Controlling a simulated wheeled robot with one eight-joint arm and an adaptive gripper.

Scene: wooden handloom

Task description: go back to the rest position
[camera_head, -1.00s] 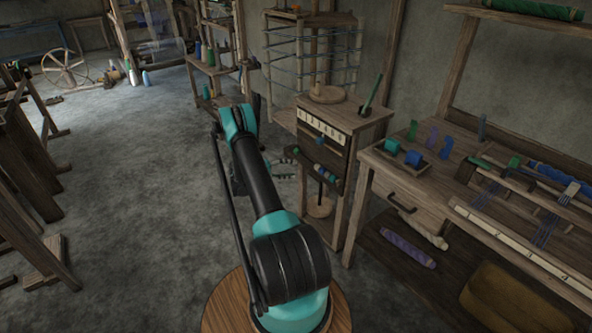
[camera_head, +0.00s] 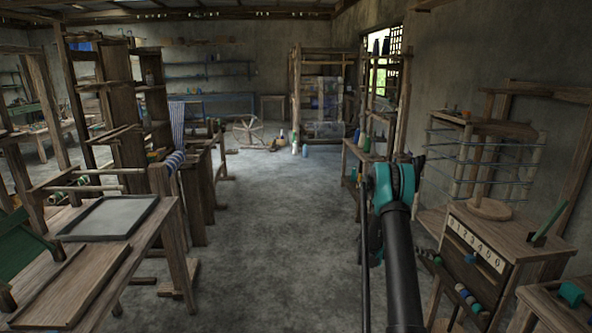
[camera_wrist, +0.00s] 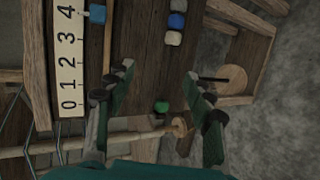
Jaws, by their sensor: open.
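My gripper (camera_wrist: 159,72) is open in the wrist view, its two green fingers wide apart with nothing held between them. It faces a wooden stand with a number strip (camera_wrist: 68,60). A blue block (camera_wrist: 97,13) sits beside the strip, and a small green piece (camera_wrist: 161,107) shows low between the fingers. In the head view my teal and black arm reaches forward at the right, left of the same numbered stand (camera_head: 509,233). The gripper is mostly hidden behind the arm there.
A loom bench with a grey tray (camera_head: 108,217) is at left. The middle floor (camera_head: 270,230) is clear back to a spinning wheel (camera_head: 250,131).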

